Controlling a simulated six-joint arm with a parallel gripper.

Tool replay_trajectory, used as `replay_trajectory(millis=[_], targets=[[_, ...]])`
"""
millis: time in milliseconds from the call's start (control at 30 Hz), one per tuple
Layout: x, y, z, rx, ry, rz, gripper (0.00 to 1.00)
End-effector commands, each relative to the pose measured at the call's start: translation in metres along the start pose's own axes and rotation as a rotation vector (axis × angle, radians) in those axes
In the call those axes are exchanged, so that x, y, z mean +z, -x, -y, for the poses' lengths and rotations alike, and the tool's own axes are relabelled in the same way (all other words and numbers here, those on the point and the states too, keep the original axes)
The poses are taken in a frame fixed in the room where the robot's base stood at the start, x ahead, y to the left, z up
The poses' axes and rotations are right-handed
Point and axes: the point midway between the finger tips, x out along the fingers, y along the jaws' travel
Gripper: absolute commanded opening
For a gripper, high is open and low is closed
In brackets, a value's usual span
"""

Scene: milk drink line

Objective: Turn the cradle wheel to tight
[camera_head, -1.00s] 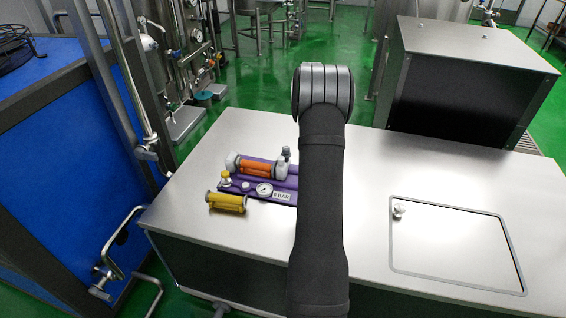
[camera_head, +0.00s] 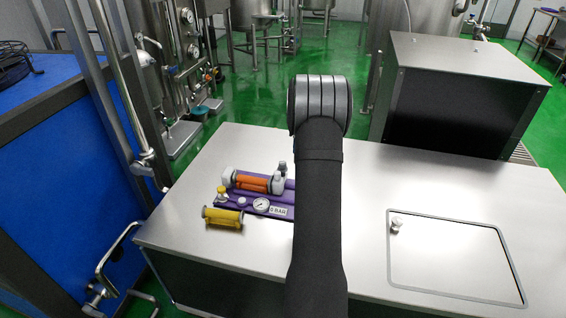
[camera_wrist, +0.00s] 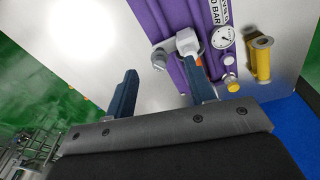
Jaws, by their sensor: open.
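A purple cradle base (camera_head: 251,206) lies on the steel bench, left of my arm. It bears an orange cylinder (camera_head: 252,183) between pale end pieces, a round gauge (camera_head: 261,205) and a "0 BAR" label. In the wrist view, the base (camera_wrist: 150,18) is at the top, with the gauge (camera_wrist: 224,37) toward the right. A pale grey fitting (camera_wrist: 187,42) with a short rod stands near my fingertips; I cannot tell whether it is the wheel. My gripper (camera_wrist: 162,72) is open, its dark blue fingers apart with nothing gripped. The arm hides it in the head view.
A yellow cylinder (camera_head: 223,218) lies in front of the purple base, near the bench's left front. A framed panel with a small knob (camera_head: 396,224) is set into the bench at right. A dark metal box (camera_head: 455,95) stands behind. The bench middle looks clear.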

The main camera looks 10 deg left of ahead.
Motion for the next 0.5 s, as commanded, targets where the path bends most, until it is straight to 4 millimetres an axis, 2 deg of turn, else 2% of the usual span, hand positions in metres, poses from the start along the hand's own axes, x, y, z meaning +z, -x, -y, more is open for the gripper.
replay_trajectory(millis=[100,300,500], targets=[[-0.011,0.013,0.006,0.050,-0.225,-0.107,0.50],[-0.021,0.028,0.011,0.090,-0.518,-0.244,0.50],[-0.026,0.022,0.010,0.093,-0.589,-0.275,0.50]])
